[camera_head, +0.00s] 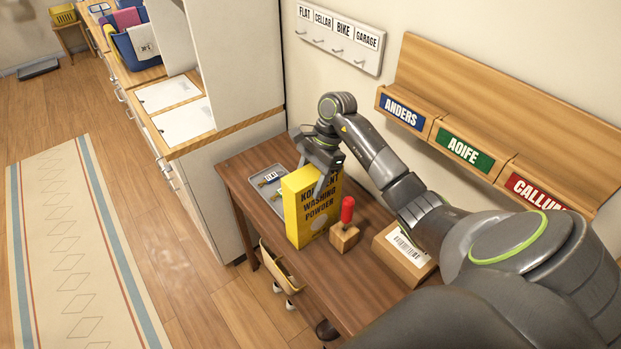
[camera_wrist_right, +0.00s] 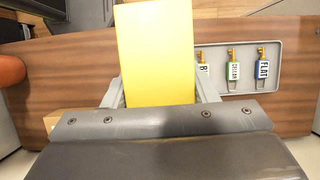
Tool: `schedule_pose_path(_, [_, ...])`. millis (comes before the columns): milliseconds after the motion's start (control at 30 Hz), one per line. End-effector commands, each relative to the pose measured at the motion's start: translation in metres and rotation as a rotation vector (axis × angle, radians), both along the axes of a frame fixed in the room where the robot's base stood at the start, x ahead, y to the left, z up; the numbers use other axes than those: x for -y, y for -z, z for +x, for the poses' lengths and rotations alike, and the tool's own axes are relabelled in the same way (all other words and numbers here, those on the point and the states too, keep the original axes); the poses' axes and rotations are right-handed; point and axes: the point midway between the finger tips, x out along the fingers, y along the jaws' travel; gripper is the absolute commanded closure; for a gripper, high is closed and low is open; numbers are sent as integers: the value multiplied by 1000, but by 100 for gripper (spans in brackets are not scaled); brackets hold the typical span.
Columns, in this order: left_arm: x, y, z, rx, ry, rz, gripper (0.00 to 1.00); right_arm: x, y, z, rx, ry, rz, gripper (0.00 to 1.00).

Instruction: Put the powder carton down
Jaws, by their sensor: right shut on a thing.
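The yellow powder carton (camera_head: 306,212), printed with washing powder lettering, is upright at the front left part of the brown wooden table (camera_head: 240,172). My right gripper (camera_head: 320,164) is shut on the carton from above and behind. In the right wrist view the carton (camera_wrist_right: 156,55) fills the space between the two fingers of the right gripper (camera_wrist_right: 158,98). I cannot tell whether the carton's base touches the table. My left gripper is not in view.
A grey tray (camera_head: 262,171) with tagged keys lies just behind the carton; it also shows in the right wrist view (camera_wrist_right: 290,48). A wooden block with a red-handled tool (camera_head: 346,222) stands close to its right. A cardboard box (camera_head: 392,262) lies further right.

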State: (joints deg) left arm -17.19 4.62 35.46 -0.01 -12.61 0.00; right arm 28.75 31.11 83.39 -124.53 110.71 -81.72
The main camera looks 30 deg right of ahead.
Motion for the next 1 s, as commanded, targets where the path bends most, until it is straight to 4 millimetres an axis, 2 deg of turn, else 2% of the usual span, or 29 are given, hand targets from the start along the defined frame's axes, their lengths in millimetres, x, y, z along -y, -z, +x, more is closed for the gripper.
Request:
schedule_pose_path(267, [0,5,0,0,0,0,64,0,1,1,5,-1,0,100])
schedule_pose_path(300, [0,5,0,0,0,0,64,0,3,0,1,0,0,46])
schedule_pose_path(467, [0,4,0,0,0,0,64,0,2,0,1,0,0,26])
schedule_pose_path(867, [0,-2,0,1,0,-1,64,0,-3,0,0,1,0,26])
schedule_pose_path(1000, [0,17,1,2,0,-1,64,11,-19,2,7,0,-4,26])
